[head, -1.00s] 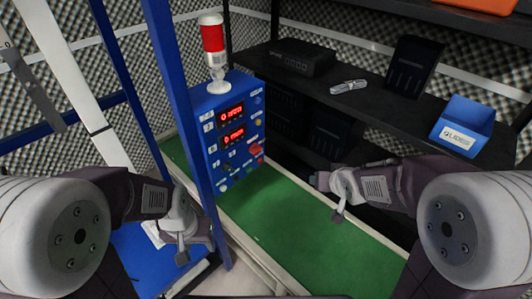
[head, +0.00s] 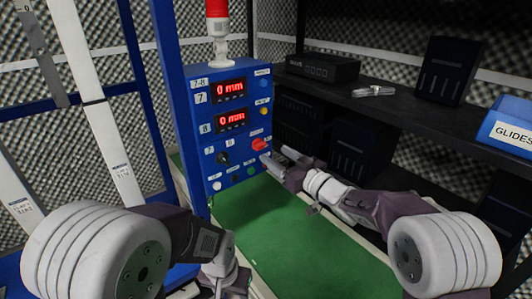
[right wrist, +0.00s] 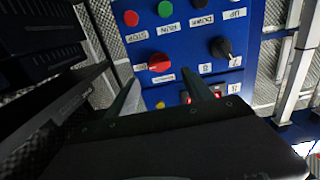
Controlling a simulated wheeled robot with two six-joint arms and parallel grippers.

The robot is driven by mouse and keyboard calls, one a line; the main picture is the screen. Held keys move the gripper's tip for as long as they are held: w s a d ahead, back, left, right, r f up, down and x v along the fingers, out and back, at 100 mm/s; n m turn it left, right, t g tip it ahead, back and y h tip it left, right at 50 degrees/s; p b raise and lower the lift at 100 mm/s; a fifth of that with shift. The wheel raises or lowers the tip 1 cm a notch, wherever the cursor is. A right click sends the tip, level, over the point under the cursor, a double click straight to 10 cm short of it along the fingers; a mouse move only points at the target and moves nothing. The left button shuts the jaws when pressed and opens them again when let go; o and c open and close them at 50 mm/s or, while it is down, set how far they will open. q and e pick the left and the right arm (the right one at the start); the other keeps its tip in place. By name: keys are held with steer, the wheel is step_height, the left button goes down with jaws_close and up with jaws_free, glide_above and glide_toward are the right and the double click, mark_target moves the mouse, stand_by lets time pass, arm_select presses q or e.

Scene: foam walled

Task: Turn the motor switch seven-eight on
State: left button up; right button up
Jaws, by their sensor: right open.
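A blue control panel (head: 240,100) stands left of centre with two lit red displays. Its lower part has a red rotary switch (head: 260,144) on the right and a black knob (head: 223,158) on the left. I cannot read which label names the motor switch. My right gripper (head: 280,160) is open and empty, just in front of the panel near the red switch. In the right wrist view the red switch (right wrist: 160,62) lies ahead between the two fingers, seemingly apart from them; the black knob (right wrist: 221,48) is to the right. My left gripper (head: 222,283) is low, far from the panel.
A red and white signal lamp (head: 218,28) tops the panel. A blue post (head: 178,110) stands close to its left. A dark shelf (head: 400,108) with a black box (head: 318,68) is to the right. The green surface (head: 285,235) below is clear.

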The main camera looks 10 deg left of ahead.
mark_target(263, 146)
steer(key=x, duration=0.6)
steer(key=shift+w+a+b, duration=0.25)
steer(key=shift+a+b, duration=0.05)
steer(key=shift+b, duration=0.1)
jaws_close()
